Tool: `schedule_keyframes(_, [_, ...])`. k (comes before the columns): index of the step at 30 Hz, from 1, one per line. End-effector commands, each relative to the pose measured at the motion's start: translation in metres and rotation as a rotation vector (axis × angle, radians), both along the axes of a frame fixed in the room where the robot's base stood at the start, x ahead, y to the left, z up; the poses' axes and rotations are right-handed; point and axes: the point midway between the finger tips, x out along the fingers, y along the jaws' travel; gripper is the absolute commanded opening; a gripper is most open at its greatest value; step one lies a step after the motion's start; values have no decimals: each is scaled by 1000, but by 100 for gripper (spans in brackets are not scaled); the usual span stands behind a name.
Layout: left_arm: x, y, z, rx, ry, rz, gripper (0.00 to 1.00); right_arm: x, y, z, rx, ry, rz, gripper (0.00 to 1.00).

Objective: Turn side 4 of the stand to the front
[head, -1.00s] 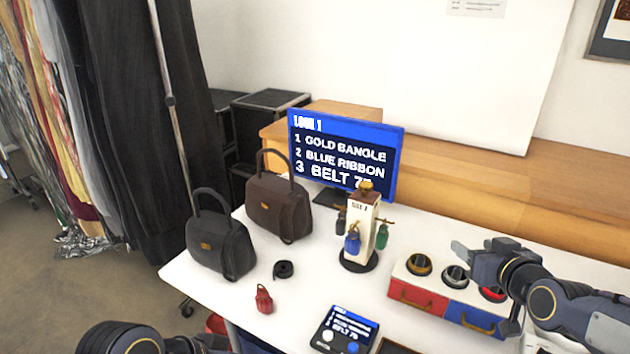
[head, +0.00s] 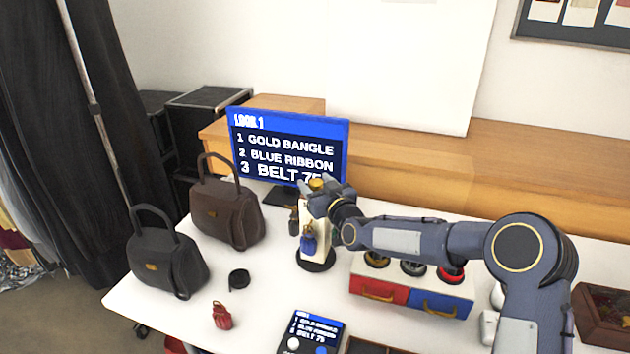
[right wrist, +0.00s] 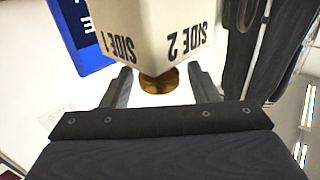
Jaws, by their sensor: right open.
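The cream stand (head: 323,251) stands on a round black base (head: 316,264) on the white table. A blue item (head: 308,241) and a dark one (head: 293,222) hang from it; my right arm hides its right part. In the right wrist view the stand (right wrist: 150,40) shows SIDE 1 and SIDE 2 at adjoining faces. SIDE 4 is not visible. My right gripper (head: 318,192) is at the stand's top. Its open fingers (right wrist: 160,78) lie either side of the gold knob (right wrist: 158,83), with gaps showing. My left gripper is out of view.
A blue-framed screen (head: 290,150) stands behind the stand. Brown (head: 228,220) and black (head: 165,262) handbags are left, with a black coil (head: 239,279) and red pouch (head: 222,316) nearer. A red and blue drawer box (head: 412,285) sits right, under my arm.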

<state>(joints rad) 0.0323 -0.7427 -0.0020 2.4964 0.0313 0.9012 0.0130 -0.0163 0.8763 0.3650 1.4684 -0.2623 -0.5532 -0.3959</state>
Motion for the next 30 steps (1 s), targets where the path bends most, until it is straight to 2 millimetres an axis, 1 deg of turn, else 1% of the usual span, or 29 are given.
schedule_keyframes(3, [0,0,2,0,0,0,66,5,3,0,0,0,0,55])
schedule_keyframes(10, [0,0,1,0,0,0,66,6,3,0,0,0,0,55])
schedule_keyframes(11, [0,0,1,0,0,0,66,6,3,0,0,0,0,52])
schedule_keyframes(21, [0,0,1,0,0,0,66,5,3,0,0,1,0,7])
schedule_keyframes(23, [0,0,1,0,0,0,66,5,3,0,0,1,0,0])
schedule_keyframes(27, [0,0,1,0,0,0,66,5,1,-1,0,1,0,0])
schedule_keyframes(30, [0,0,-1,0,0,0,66,5,-6,-1,-2,0,-1,0])
